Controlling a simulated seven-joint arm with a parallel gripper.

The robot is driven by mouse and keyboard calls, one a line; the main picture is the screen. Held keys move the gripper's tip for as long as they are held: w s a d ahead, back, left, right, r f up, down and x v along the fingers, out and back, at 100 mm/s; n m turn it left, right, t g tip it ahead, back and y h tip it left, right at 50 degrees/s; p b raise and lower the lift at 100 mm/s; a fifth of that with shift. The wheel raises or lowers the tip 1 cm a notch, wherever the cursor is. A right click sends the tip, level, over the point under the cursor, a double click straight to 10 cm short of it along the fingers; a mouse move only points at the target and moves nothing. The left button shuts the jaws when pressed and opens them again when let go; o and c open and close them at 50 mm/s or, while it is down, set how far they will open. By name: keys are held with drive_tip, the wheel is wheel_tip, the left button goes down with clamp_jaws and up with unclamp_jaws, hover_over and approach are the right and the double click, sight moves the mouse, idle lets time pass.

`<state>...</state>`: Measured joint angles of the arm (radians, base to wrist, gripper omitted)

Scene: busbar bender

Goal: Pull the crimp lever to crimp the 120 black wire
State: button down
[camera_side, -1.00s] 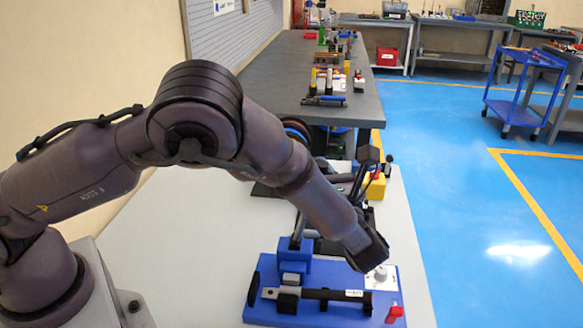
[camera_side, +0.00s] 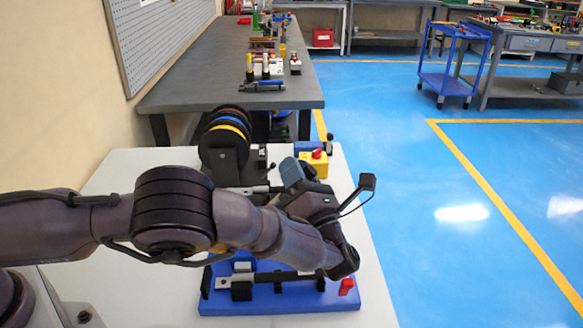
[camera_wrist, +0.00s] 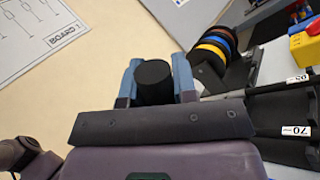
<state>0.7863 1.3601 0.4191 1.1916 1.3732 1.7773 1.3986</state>
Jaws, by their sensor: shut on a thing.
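In the wrist view the two blue fingers of my gripper (camera_wrist: 155,78) stand on either side of a black round-ended piece (camera_wrist: 153,84) and are shut on it. It looks like the crimp lever's handle; the rest of it is hidden. In the side view my gripper (camera_side: 290,171) is behind my wrist, and its fingertips are hard to make out. A blue base (camera_side: 225,300) in front carries a dark bar (camera_side: 300,277) with a silver end (camera_side: 223,282) and a red piece (camera_side: 346,287). My arm covers part of it. I cannot identify the 120 black wire for certain.
Coloured wire spools (camera_side: 226,140) stand behind my arm. A yellow box with a red button (camera_side: 315,165) is at the back right. In the wrist view, black bars labelled 70 (camera_wrist: 297,131) and 95 lie at the right.

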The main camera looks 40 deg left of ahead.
drive_tip(key=shift+d, duration=0.15)
drive_tip(key=c, duration=0.9)
unclamp_jaws()
drive_tip(key=v, duration=0.7)
drive_tip(key=shift+d+f, duration=0.15)
drive_tip(key=shift+d, duration=0.05)
drive_tip(key=shift+s, duration=0.15)
